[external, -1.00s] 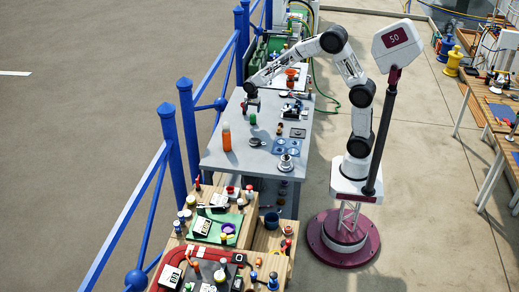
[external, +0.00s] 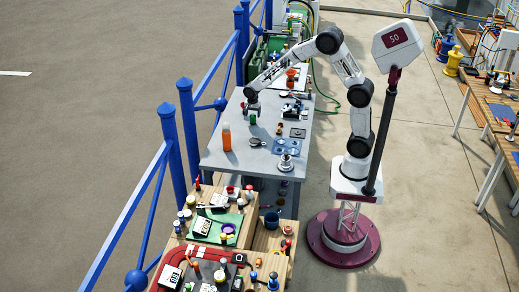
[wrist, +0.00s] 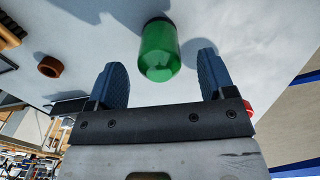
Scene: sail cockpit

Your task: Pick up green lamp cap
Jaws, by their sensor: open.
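The green lamp cap (wrist: 160,50) is a small rounded green cylinder with a darker end. In the wrist view it lies in line with the gap between my fingers, mostly beyond their tips. My gripper (wrist: 160,78) is open, with one blue ridged finger on each side and nothing held between them. In the external view my gripper (external: 250,107) is low over the grey table (external: 222,160), right above the green cap (external: 253,117), which is partly hidden. I cannot tell if the fingers touch it.
An orange bottle (external: 227,137) stands near the table's left edge. Blue plates (external: 285,146) and a silver fitting (external: 286,162) are toward the front right. Blue railing (external: 188,130) runs along the left.

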